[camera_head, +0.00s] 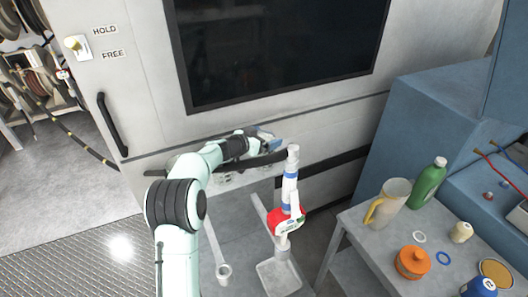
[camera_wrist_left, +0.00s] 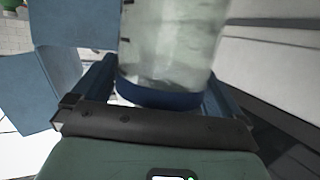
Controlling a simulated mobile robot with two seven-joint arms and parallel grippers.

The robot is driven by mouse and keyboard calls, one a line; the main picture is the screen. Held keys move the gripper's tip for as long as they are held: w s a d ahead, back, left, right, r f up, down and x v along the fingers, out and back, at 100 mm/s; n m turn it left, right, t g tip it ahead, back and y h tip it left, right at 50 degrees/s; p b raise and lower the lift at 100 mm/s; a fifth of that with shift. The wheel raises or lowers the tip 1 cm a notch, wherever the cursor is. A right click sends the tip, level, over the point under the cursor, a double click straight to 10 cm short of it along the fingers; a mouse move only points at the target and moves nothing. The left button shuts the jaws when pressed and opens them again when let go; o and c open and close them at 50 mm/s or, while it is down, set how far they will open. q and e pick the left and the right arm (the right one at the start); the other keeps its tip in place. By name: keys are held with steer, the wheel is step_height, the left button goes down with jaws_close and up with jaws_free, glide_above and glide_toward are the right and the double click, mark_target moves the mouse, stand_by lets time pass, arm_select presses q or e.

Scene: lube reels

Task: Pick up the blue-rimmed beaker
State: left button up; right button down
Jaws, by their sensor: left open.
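The blue-rimmed beaker is large in the left wrist view, a cloudy clear vessel (camera_wrist_left: 170,45) with dark marks on its side and a blue rim (camera_wrist_left: 165,95) at the end nearest my palm. My left gripper (camera_wrist_left: 160,76) is open, with one finger on each side of the beaker. I cannot tell whether either finger touches it. In the head view my left gripper (camera_head: 262,142) is at the ledge along the front of the big grey cabinet. There the beaker is mostly hidden or too small to make out. My right gripper is not in view.
A white upright tube (camera_head: 290,185) with blue bands and a red part stands just right of my left arm. The grey table (camera_head: 352,246) at right holds a yellow-handled jug (camera_head: 392,202), a green bottle (camera_head: 428,184), an orange jar (camera_head: 412,262) and rings. The cabinet front (camera_head: 140,60) limits room behind.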

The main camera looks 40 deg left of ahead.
arm_select(q)
steer(key=shift+s, duration=0.25)
steer(key=c, duration=1.2)
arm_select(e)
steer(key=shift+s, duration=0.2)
